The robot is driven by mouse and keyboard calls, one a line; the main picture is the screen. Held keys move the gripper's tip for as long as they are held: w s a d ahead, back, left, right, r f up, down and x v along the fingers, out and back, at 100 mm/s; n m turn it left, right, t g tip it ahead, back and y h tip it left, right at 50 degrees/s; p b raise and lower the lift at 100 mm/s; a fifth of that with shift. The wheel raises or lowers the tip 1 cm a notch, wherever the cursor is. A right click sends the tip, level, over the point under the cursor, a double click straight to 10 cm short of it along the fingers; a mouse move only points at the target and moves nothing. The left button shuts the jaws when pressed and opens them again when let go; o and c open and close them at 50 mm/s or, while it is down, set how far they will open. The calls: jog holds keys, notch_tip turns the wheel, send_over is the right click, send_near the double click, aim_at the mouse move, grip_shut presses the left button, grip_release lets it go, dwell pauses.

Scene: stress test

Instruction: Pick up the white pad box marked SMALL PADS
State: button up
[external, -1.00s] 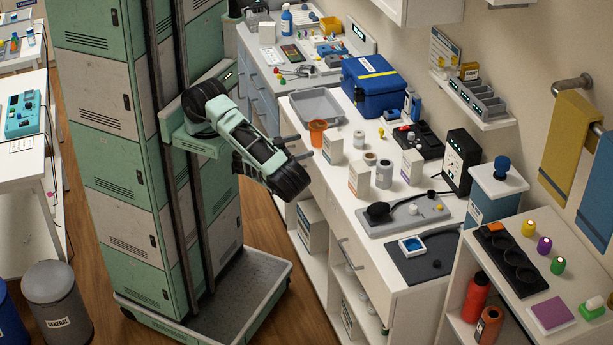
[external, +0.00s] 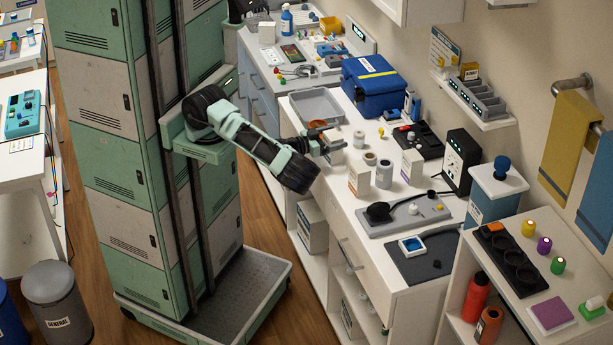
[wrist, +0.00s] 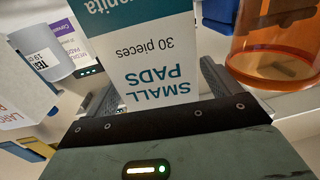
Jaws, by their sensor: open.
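The white pad box (wrist: 155,60) marked SMALL PADS, with a teal band and "30 pieces", appears upside down in the wrist view. It stands between the two fingers of my gripper (wrist: 160,92), which is open, one finger on each side. I cannot tell whether either finger touches it. In the external view my gripper (external: 322,142) is at the box (external: 334,157) on the white counter (external: 335,192), partly hiding it.
An orange cup (wrist: 268,60) stands close beside the right finger in the wrist view. In the external view a grey tray (external: 316,104) lies behind, and a similar white box (external: 359,180) stands in front.

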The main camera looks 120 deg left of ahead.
jog(key=c, duration=1.1)
